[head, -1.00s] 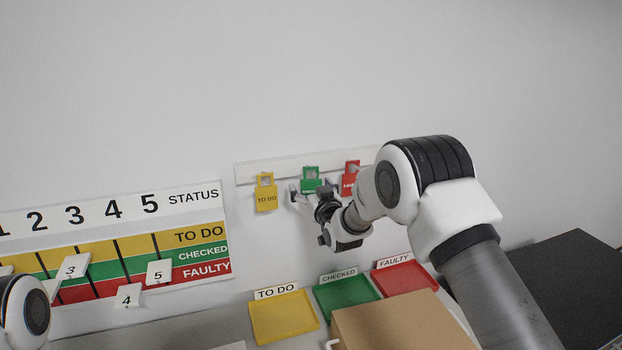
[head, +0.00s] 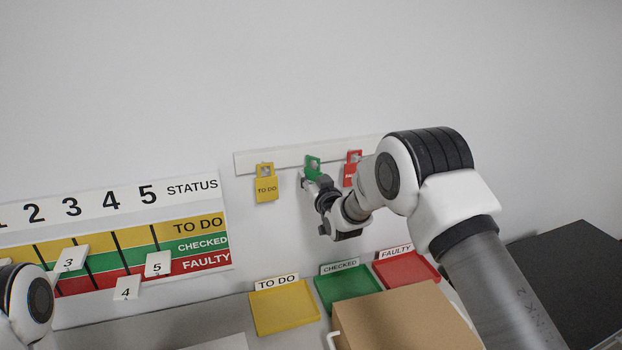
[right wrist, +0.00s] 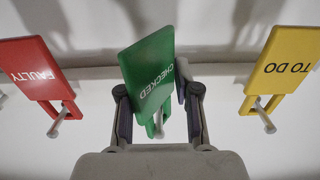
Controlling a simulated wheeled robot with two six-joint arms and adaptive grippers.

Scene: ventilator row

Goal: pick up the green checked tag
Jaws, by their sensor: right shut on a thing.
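The green checked tag (head: 312,165) is at the white rail on the wall, between the yellow and red tags. It is tilted compared with its neighbours. My right gripper (head: 312,182) is shut on its lower part. In the right wrist view the green tag (right wrist: 150,75) stands between the two fingers of the right gripper (right wrist: 158,112), with its peg showing by the tag's frame end. I cannot tell whether the tag is clear of the peg. Only a white and black part of my left arm shows at the lower left of the head view; its gripper is out of sight.
A yellow TO DO tag (head: 266,187) and a red FAULTY tag (head: 351,173) hang on either side. Below stand yellow (head: 285,313), green (head: 347,290) and red (head: 408,270) trays, and a brown box (head: 405,325). A status board (head: 115,240) is at left.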

